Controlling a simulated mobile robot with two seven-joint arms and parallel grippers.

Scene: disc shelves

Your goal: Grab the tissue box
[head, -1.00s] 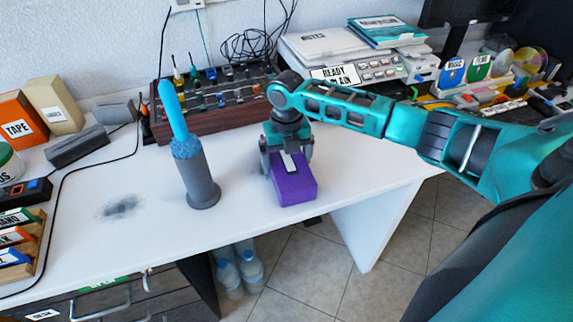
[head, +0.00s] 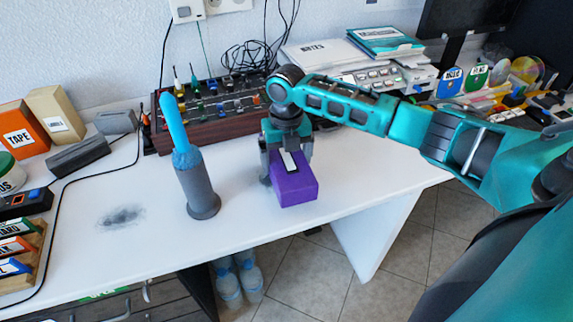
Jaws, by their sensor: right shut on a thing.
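The tissue box is a purple box (head: 296,190) with a white tissue in a dark slot on its top. It is at the front edge of the white desk, in the middle of the head view. My right gripper (head: 289,160) points down over the box from behind, with its fingers on the box's two sides. It is shut on the box. I cannot tell clearly whether the box touches the desk or is slightly above it. My left gripper is not in view.
A grey cylinder with a blue duster (head: 187,160) stands just left of the box. A mixer-like panel (head: 214,125) is behind. Boxes (head: 55,114) stand at the far left. The desk (head: 140,255) is bare at front left, apart from a dark smudge (head: 121,217).

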